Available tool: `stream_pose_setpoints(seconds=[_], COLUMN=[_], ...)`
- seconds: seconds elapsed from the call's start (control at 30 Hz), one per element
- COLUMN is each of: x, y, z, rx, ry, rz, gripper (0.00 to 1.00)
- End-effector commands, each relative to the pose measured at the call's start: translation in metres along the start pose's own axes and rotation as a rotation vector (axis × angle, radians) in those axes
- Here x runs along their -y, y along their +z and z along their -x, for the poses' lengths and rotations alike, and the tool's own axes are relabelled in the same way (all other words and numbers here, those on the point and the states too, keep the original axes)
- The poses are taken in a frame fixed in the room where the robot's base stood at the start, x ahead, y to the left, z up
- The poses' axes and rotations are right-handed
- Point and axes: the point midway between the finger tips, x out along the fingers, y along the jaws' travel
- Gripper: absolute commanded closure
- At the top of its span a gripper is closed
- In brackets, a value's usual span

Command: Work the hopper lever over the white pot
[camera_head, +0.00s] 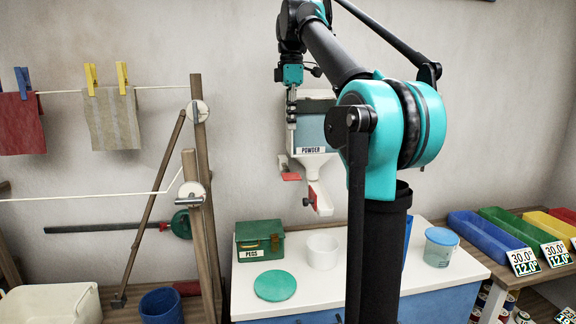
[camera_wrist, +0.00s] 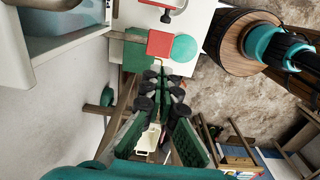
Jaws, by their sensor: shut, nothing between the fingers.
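The powder hopper (camera_head: 311,134) hangs on the wall, with a pale body and a "POWDER" label. A small red paddle (camera_head: 291,176) sticks out at its lower left; it also shows as a red square (camera_wrist: 160,43) just beyond my fingertips in the wrist view. A second red piece (camera_head: 314,196) is on the spout. The white pot (camera_head: 323,252) stands upright on the counter below the spout. My gripper (camera_head: 291,113) points down at the hopper's left side, above the red paddle. Its fingers (camera_wrist: 158,78) are together and empty. Contact with the paddle is not visible.
A wooden clothesline frame (camera_head: 202,200) stands at left, coloured trays (camera_head: 487,236) at right. My arm hides part of the counter.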

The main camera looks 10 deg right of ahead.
Motion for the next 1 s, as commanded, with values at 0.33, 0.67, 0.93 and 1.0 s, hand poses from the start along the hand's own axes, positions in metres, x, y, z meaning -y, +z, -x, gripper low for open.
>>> stream_pose_setpoints(seconds=[0.33, 0.67, 0.93, 1.0], x=[0.001, 0.002, 0.001, 0.001], y=[0.000, 0.000, 0.000, 0.000], z=[0.003, -0.021, -0.072, -0.086], rx=[0.000, 0.000, 0.000, 0.000], ry=[-0.003, -0.003, -0.003, -0.003], rz=[0.013, 0.011, 0.011, 0.011], gripper=[1.00, 1.00, 1.00, 1.00])
